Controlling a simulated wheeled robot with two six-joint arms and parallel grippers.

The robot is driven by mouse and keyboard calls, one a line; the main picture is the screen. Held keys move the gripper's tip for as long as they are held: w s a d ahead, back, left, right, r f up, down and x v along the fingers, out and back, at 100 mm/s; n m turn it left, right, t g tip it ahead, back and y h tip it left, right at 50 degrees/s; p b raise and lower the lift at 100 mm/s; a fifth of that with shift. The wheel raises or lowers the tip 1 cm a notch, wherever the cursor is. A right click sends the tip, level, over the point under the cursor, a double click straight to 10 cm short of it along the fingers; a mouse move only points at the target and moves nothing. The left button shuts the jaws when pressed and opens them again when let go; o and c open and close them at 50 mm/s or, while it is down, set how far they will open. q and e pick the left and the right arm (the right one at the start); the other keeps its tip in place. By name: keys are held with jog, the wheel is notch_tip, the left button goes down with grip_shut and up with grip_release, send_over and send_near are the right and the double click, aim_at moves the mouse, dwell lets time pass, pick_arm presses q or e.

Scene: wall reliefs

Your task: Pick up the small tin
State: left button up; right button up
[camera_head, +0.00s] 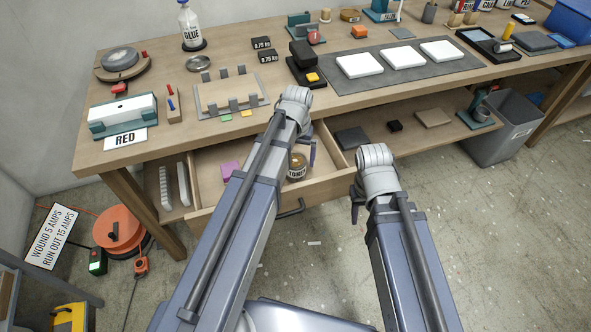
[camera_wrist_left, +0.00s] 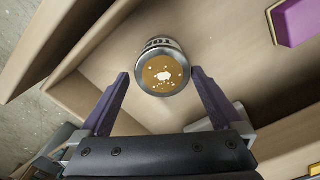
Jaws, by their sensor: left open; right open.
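The small tin (camera_head: 297,168) is a short round can with a white lettered label, standing in the open drawer (camera_head: 262,200). In the left wrist view the tin (camera_wrist_left: 163,72) shows a brown top with pale specks and a metal rim. My left gripper (camera_head: 309,152) is over the drawer, partly hidden behind its own arm. In the left wrist view its open purple fingers (camera_wrist_left: 160,76) are on either side of the tin, with gaps visible; I cannot tell their exact depth. My right gripper (camera_head: 356,206) is in front of the bench, largely hidden by its wrist, with nothing seen in it.
A purple block (camera_head: 229,170) lies in the drawer left of the tin. The workbench top (camera_head: 235,65) above holds a glue bottle (camera_head: 190,28), a clamp plate (camera_head: 230,92) and other items. A grey bin (camera_head: 505,130) stands at right. The floor in front is mostly clear.

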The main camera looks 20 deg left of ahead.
pick_arm(q)
jog(key=f+b, duration=0.5)
jog(key=shift+s+a+f, duration=0.1)
jog(key=shift+s+a, duration=0.1)
jog(key=shift+s, duration=0.05)
jog(key=c, duration=1.5)
